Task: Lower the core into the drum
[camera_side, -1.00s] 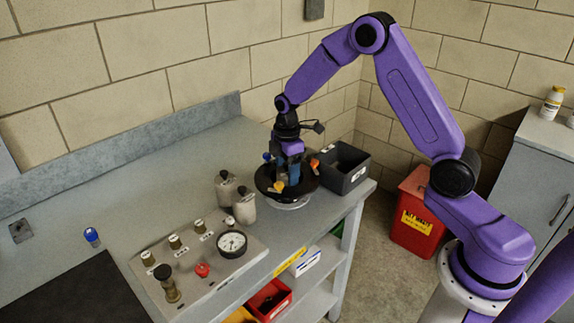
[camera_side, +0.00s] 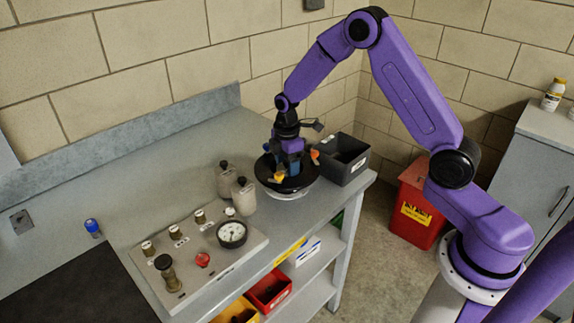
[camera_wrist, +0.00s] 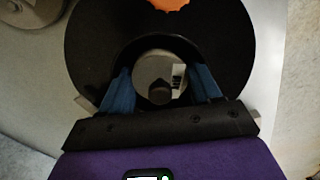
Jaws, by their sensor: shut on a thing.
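The drum (camera_side: 303,184) is a wide black round body on a pale base on the bench, with coloured knobs around its rim. My gripper (camera_side: 287,169) points down over its middle. In the wrist view my gripper (camera_wrist: 160,90) has blue fingers closed on either side of the core (camera_wrist: 148,69), a round silvery piece with a dark knob. The core sits within the dark central opening of the drum (camera_wrist: 90,50), as seen from above. In the side view the fingers and the drum rim hide the core, so its depth cannot be told.
A dark open bin (camera_side: 344,160) stands close on the right of the drum. Two grey canisters (camera_side: 234,190) stand to its left. A panel with a gauge (camera_side: 232,234) and knobs lies in front. The bench behind the drum is clear.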

